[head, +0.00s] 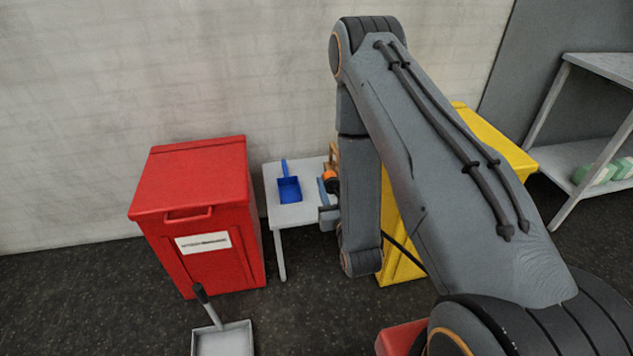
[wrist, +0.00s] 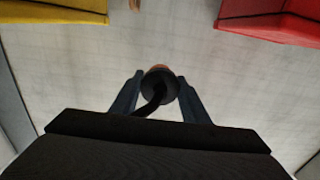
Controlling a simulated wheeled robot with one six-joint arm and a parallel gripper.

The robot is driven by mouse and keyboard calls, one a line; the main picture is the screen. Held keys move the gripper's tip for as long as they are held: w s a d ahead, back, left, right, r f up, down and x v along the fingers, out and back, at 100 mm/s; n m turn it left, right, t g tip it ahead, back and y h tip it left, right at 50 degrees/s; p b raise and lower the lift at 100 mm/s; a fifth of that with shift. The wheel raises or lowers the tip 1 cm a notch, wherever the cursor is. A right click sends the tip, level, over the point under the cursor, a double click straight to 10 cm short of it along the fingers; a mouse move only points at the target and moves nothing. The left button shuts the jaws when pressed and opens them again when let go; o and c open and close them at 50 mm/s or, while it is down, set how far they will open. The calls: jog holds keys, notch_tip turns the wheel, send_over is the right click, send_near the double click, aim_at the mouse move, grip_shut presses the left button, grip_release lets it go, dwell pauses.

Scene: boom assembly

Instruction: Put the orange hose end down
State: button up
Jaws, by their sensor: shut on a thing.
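The orange hose end (head: 330,181) shows as an orange and black piece above the right part of a small grey table (head: 299,214), beside my arm. In the wrist view the hose end (wrist: 160,84) is a dark round piece with an orange rim on its far side, and a black hose runs back from it. My gripper (wrist: 160,77) is shut on it, one blue-grey finger on each side. In the head view my gripper (head: 326,190) is partly hidden by my arm. I cannot tell whether the hose end touches the table.
A blue dustpan (head: 288,188) lies on the table's left part. A wooden piece (head: 334,156) stands behind the hose end. A red bin (head: 194,210) is left, a yellow bin (head: 497,140) right behind my arm. A grey dustpan (head: 224,340) is on the floor.

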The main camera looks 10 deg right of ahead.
jog(key=b, duration=3)
send_over(314, 195)
jog(key=s, duration=0.2)
notch_tip(314, 195, down, 16)
jog(key=w+b, duration=0.2)
notch_tip(314, 195, down, 10)
jog(key=b, duration=0.4)
jog(key=shift+f, duration=0.2)
jog(key=shift+f, duration=0.2)
jog(key=o, duration=1.2)
jog(key=shift+o, duration=0.2)
